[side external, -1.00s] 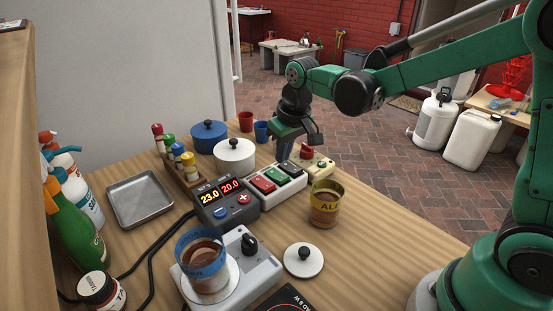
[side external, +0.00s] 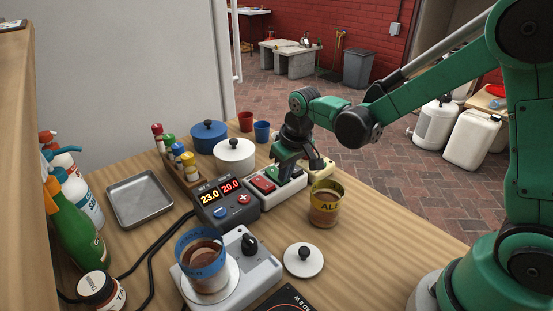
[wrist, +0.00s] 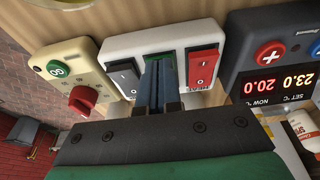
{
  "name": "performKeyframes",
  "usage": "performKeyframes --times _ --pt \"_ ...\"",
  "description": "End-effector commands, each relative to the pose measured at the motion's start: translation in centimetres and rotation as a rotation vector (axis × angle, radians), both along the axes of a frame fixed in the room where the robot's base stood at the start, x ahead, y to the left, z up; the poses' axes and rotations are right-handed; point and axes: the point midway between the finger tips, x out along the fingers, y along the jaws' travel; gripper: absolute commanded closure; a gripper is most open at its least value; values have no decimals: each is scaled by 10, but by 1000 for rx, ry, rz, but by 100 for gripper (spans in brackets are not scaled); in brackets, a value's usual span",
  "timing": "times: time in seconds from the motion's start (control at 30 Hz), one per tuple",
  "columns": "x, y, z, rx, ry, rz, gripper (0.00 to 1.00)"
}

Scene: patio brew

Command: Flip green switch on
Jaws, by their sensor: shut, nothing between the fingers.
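A white switch box (side external: 285,191) holds a red rocker switch (side external: 263,184), a green one and a black one. In the side view my gripper (side external: 278,166) is shut, points down and is right at the green switch (side external: 272,172), mostly covering it. In the wrist view my shut, empty fingers (wrist: 162,62) lie over the green switch (wrist: 157,55), between the black switch (wrist: 124,76) and the red switch (wrist: 201,68). Only an edge of the green shows there. I cannot tell whether the fingertips touch it, or its position.
A cream control box (wrist: 98,52) with a red knob (wrist: 83,99) stands beside the switch box. A temperature controller (side external: 226,203) reads 23.0 and 20.0. A yellow-banded cup (side external: 325,205) stands close in front. A white lidded pot (side external: 234,155) stands behind.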

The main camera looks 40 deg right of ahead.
Motion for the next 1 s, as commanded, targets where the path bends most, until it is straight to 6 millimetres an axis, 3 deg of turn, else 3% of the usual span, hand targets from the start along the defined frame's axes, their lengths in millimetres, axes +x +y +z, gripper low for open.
performKeyframes --times 0.87,1.0 --pt "0 0 18 0 0 0 100" --pt "-2 0 31 0 0 0 100"
